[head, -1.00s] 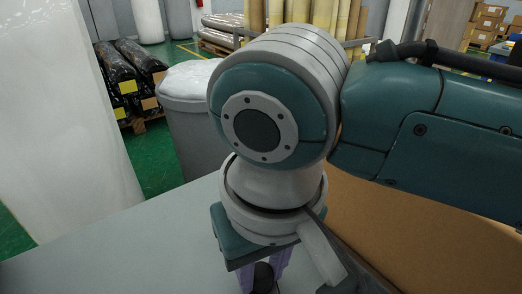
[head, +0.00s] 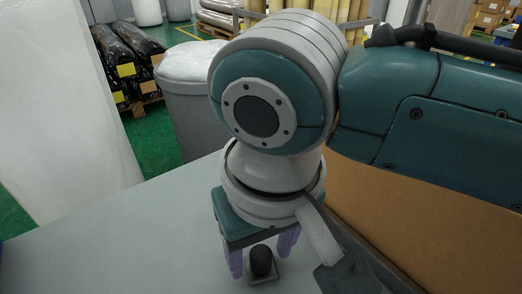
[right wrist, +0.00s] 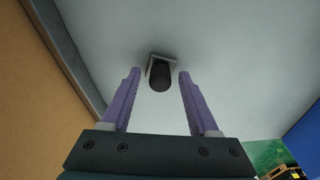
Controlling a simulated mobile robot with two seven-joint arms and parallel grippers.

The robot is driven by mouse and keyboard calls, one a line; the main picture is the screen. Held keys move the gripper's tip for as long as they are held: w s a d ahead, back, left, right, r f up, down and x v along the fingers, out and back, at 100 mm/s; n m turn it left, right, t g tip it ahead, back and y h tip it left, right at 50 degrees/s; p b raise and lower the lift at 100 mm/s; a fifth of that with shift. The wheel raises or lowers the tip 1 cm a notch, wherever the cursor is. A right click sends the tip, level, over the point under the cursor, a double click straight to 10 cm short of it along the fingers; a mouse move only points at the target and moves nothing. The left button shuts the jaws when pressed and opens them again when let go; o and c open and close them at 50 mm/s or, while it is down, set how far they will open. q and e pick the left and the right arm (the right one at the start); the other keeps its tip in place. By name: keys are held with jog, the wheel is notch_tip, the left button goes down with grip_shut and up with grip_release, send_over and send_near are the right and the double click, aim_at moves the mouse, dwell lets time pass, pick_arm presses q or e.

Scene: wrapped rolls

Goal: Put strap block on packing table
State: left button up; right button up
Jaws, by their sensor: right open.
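The strap block, a dark upright cylinder on a small grey square plate (head: 262,262), stands on the pale grey packing table (head: 130,240) near the bottom of the head view. It also shows in the right wrist view (right wrist: 160,76). My right gripper (right wrist: 158,72) is open, its two purple fingers on either side of the block. In the right wrist view gaps show between the block and both fingers. The plate appears to sit flat on the table. My left gripper is out of view.
A brown board-like surface (head: 400,215) lies at the right, bordered by a grey edge. A white translucent roll (head: 60,100) stands at the left. A grey bin (head: 185,100) stands behind the table. The table's left part is clear.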

aim_at(266, 262)
pick_arm(q)
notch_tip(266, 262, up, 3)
jog(key=p, duration=0.3)
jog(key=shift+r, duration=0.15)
pick_arm(e)
notch_tip(266, 262, up, 12)
jog(key=s, duration=0.1)
jog(key=shift+s+d, duration=0.2)
jog(key=shift+d, duration=0.1)
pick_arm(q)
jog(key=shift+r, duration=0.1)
